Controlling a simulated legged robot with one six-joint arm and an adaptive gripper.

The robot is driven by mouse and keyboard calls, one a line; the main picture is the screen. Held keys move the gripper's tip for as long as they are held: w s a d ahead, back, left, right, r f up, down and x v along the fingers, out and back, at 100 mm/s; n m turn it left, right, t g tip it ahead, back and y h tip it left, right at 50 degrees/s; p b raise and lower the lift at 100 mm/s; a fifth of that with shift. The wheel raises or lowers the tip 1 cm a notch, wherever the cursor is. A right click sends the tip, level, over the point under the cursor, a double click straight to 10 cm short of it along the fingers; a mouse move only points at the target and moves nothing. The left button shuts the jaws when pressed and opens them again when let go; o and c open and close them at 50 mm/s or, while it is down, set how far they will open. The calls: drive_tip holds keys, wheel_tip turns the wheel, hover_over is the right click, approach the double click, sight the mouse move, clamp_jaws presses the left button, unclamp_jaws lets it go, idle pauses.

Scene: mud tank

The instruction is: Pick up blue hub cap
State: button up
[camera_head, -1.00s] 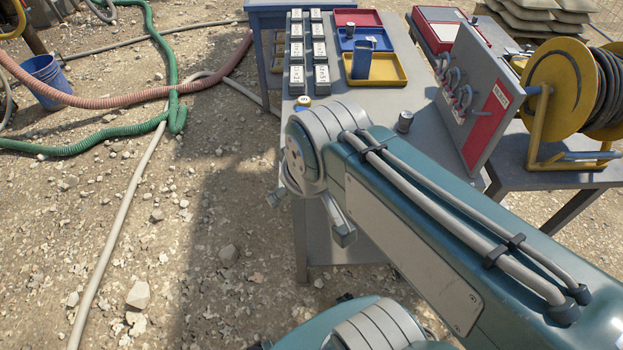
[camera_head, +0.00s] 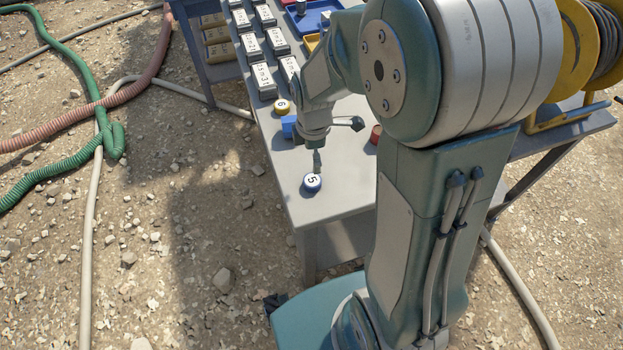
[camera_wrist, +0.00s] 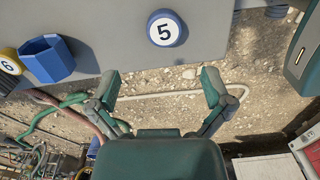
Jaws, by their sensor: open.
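The blue hub cap (camera_head: 312,182) is a small round disc with a white face marked 5. It lies on the grey table (camera_head: 340,203) near its front left corner. In the wrist view the blue hub cap (camera_wrist: 167,28) shows at the top middle, beyond the fingertips. My gripper (camera_wrist: 166,85) has its two fingers spread wide with nothing between them. In the head view my gripper (camera_head: 317,160) hangs just behind the cap and is seen small; whether it touches the cap cannot be told there.
A yellow-rimmed cap marked 6 (camera_head: 282,106) and a blue cup (camera_wrist: 47,58) stand close by. A red item (camera_head: 375,134) lies to the right, partly behind my arm. Rows of labelled boxes (camera_head: 262,80) line the table's left side. The front table edge is near the cap.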

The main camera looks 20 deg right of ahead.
sight(312, 180)
wheel_tip(312, 180, down, 4)
drive_tip(key=shift+a+f, duration=0.1)
drive_tip(key=shift+f, duration=0.15)
drive_tip(key=f, duration=0.4)
drive_tip(key=shift+s+a+f, duration=0.1)
drive_tip(key=shift+s+f, duration=0.1)
drive_tip(key=shift+s, duration=0.05)
drive_tip(key=shift+f, duration=0.3)
drive_tip(key=c, duration=1.1)
